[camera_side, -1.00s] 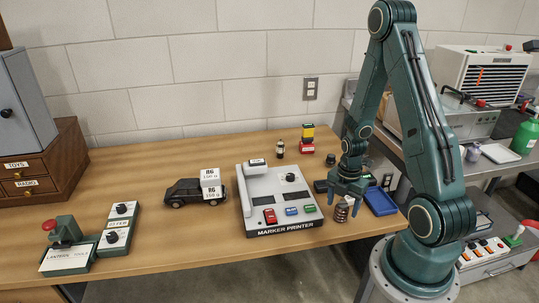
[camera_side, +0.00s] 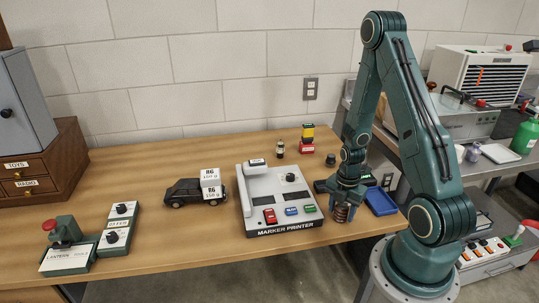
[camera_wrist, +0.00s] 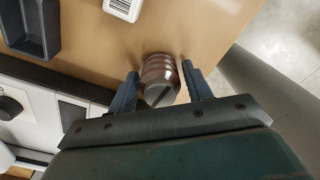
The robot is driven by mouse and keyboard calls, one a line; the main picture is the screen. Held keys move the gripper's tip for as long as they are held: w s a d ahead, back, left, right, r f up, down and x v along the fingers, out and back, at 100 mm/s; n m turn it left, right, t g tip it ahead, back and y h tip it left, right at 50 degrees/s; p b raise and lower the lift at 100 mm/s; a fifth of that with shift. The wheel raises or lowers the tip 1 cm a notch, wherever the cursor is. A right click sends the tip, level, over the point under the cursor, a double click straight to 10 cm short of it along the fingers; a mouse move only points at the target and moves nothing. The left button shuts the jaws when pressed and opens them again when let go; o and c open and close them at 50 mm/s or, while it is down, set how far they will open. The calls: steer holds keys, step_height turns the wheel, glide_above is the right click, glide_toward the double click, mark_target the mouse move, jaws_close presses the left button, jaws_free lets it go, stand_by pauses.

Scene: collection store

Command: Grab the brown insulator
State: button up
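The brown insulator (camera_side: 342,213), ribbed and glossy, stands on the wooden table just right of the marker printer. It also shows in the wrist view (camera_wrist: 161,72), with a grey slotted end facing the camera. My gripper (camera_side: 347,205) is lowered over it, with a finger on each side. In the wrist view, my gripper (camera_wrist: 160,82) has its two blue-grey fingers either side of the insulator, with narrow gaps showing. The fingers look open, not clamped. In the side view the fingers partly hide the insulator.
The marker printer (camera_side: 277,228) stands close on the left. A blue tray (camera_side: 381,202) lies close on the right. A dark tray (camera_wrist: 48,48) and a barcode tag (camera_wrist: 123,8) show in the wrist view. A black toy car (camera_side: 184,193) is further left.

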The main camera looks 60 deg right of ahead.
steer(key=c, duration=0.7)
steer(key=shift+r, duration=0.15)
step_height(320, 180, up, 20)
stand_by(0.7)
stand_by(0.5)
